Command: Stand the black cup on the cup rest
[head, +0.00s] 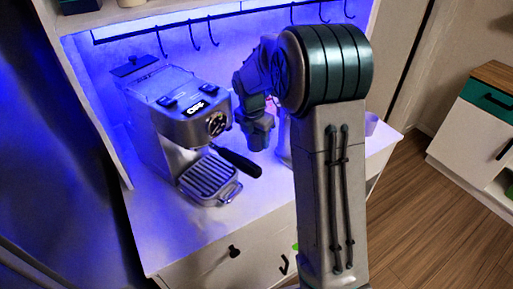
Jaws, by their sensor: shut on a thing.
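The espresso machine (172,110) stands on the white counter at the left, with its dark portafilter handle (240,164) pointing right and forward. A slatted metal tray (208,175), which looks like the cup rest, sits low at its front, and I see nothing standing on it. My gripper (258,143) points down just right of the machine, above and behind the handle. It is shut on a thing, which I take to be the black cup. The cup's outline cannot be made out against the dark fingers, and my arm hides part of the counter.
Hooks (194,37) hang from a rail above the counter. A pale cup-like thing (371,123) stands at the counter's right end, behind my arm. The counter's front left (165,235) is clear. A white cabinet (478,130) stands apart at the far right.

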